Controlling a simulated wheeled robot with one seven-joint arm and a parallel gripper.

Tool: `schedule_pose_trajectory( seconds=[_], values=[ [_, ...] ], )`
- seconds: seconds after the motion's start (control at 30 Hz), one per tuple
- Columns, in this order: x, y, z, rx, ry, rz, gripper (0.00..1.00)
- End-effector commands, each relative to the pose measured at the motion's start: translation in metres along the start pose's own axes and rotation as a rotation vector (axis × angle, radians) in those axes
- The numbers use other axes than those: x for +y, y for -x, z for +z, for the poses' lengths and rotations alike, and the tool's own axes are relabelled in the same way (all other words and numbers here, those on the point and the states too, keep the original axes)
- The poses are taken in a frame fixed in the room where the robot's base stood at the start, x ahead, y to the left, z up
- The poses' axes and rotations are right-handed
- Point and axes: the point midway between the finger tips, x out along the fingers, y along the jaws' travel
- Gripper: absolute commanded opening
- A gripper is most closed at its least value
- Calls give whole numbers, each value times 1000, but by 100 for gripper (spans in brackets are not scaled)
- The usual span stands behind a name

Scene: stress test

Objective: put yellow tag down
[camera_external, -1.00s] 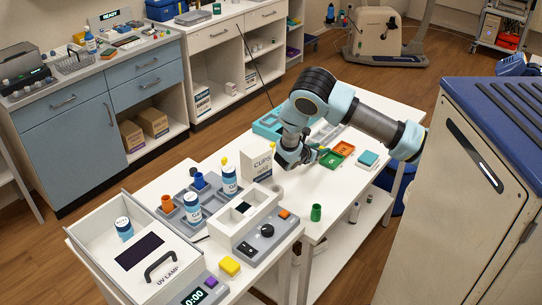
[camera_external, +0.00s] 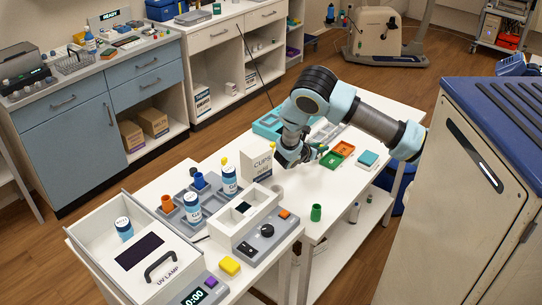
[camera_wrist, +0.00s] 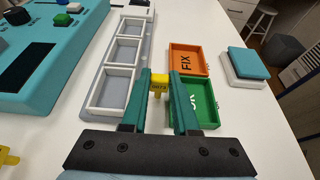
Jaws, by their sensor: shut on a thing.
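The yellow tag (camera_wrist: 159,84), with small dark print, is between the two green fingertips of my gripper (camera_wrist: 160,78) in the wrist view. My gripper is shut on it and holds it over the table, between the white-framed tray and the green bin. Whether the tag touches anything below cannot be told. In the external view my gripper (camera_external: 291,157) points down beside the CUPS box, and I cannot make out the held tag there.
A green bin (camera_wrist: 194,103) and an orange FIX bin (camera_wrist: 187,59) stand at right. A white-framed compartment tray (camera_wrist: 111,87) is at left, beside a teal device (camera_wrist: 50,62). A teal-topped block (camera_wrist: 249,62) is farther right. The CUPS box (camera_external: 256,164) stands close to my gripper.

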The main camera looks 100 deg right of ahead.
Motion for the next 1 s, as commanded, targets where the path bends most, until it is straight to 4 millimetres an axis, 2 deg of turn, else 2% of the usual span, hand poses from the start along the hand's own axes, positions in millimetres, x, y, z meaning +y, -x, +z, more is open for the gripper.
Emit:
schedule_pose_trajectory(
  seconds=[0.17,0.4,0.6,0.87,1.0],
  values=[
    [0,8,18,1,-4,1,0],
    [0,24,58,1,-5,1,0],
    [0,34,80,1,-3,1,0],
    [4,39,85,0,6,14,0],
    [30,56,76,1,42,104,0]
  ],
)
